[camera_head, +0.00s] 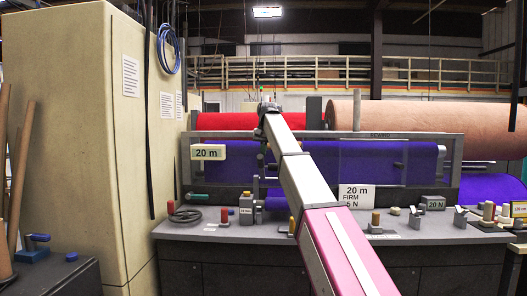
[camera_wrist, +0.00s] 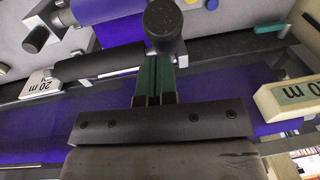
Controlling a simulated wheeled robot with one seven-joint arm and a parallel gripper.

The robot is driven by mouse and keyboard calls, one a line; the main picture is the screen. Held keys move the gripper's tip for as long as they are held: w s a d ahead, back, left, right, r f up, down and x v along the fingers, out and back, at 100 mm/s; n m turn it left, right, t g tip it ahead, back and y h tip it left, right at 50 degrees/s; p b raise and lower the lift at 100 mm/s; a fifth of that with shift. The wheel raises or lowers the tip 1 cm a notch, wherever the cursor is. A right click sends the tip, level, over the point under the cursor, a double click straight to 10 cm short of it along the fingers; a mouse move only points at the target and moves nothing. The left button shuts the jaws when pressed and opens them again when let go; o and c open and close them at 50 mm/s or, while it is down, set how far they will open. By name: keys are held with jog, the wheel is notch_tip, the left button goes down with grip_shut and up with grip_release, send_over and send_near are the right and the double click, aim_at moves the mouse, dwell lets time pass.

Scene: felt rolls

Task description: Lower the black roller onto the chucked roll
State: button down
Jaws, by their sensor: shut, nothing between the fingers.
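Purple felt (camera_wrist: 45,125) spreads behind. In the head view the purple roll (camera_head: 375,158) lies across the grey machine frame. My arm crosses in front of it and hides part of it, and my fingers cannot be made out there.
A red roll (camera_head: 225,121) and a large peach roll (camera_head: 430,114) lie behind. A "20 m" sign (camera_head: 208,152) is on the left. The grey bench (camera_head: 225,234) carries a black handwheel (camera_head: 185,215), a firm-setting card (camera_head: 356,197) and several small fittings. A tall beige cabinet (camera_head: 75,130) stands left.

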jog(key=shift+s+f+t, duration=0.35)
jog(key=shift+s+t, duration=0.05)
jog(key=shift+s, duration=0.15)
jog(key=s+f+t, duration=0.3)
jog(key=f+t, duration=0.1)
jog(key=f, duration=0.4)
jog(key=s+f+t, duration=0.3)
jog(key=f+t, duration=0.1)
jog(key=f, duration=0.4)
jog(key=shift+f, duration=0.35)
jog(key=shift+s+r, duration=0.1)
